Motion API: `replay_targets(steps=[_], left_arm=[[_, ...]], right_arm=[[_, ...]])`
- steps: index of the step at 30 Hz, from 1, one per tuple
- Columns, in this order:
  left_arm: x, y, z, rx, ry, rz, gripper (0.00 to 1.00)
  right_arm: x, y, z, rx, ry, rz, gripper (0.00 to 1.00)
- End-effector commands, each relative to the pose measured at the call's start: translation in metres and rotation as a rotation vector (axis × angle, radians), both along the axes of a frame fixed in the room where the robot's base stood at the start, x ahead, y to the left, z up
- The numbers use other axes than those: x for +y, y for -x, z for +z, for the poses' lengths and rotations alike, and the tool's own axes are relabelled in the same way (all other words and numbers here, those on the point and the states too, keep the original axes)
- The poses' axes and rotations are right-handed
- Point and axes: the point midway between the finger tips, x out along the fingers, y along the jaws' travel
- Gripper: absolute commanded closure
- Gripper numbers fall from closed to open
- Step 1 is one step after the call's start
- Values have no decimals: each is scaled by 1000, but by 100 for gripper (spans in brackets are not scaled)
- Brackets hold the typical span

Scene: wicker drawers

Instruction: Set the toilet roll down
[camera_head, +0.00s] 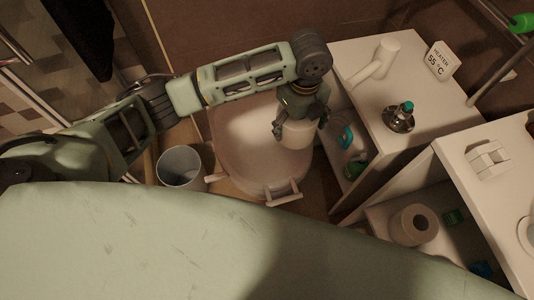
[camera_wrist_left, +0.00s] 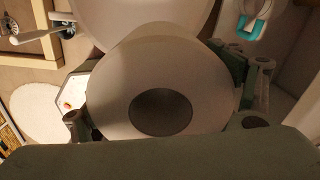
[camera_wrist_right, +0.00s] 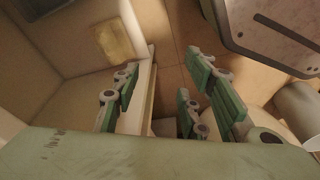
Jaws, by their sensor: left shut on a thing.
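A white toilet roll (camera_head: 299,134) is in my left gripper (camera_head: 300,122), which is shut around its sides and holds it up over the toilet area. In the left wrist view the roll (camera_wrist_left: 197,88) fills the middle, its dark core facing the camera, with one finger on each side. Its underside is hidden, so I cannot tell whether it touches anything. A second toilet roll (camera_head: 413,225) stands in an open compartment of the right cabinet. My right gripper (camera_wrist_right: 165,100) is open, its fingers apart beside a pale panel edge (camera_wrist_right: 144,95); the head view does not show it.
The toilet (camera_head: 250,140) lies below the left arm, with a grey bin (camera_head: 182,166) to its left. A white cabinet top (camera_head: 350,48) holds a heater sign (camera_head: 438,60) and a metal item with a green top (camera_head: 398,120). Green and blue items lie in the compartments.

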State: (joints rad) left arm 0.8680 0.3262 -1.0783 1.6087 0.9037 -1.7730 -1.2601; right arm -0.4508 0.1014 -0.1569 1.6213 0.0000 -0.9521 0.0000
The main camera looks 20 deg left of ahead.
Motion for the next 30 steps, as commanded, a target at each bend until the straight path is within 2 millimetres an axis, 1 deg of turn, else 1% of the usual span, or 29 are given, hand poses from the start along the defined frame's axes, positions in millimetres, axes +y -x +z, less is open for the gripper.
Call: replay_targets(steps=[1,3,6,11,14,17,18,24,27,30], left_arm=[[-6,0,-26,3,2,-84,48],[-12,-2,-42,2,2,-199,48],[-19,-3,-59,0,3,-324,48],[-21,-4,-72,-1,0,-426,48],[-10,-6,-81,1,-1,-441,48],[11,-10,-94,2,-3,-440,48],[21,-12,-100,2,-3,-439,48],[64,-21,-126,2,-2,-439,48],[79,-25,-135,1,0,-440,48],[88,-27,-140,0,1,-442,48]], right_arm=[[1,-4,-9,-8,-1,-1,60],[1,-8,-6,-13,-2,-2,60],[1,-12,-1,-18,-2,-3,60],[2,-15,5,-22,-2,-4,60],[2,-17,12,-26,-2,-5,60],[2,-21,24,-35,-3,-6,60],[2,-22,30,-39,-4,-6,60],[2,-25,60,-53,-4,-9,60],[2,-26,73,-60,-4,-10,60],[1,-25,81,-63,-4,-11,60]])
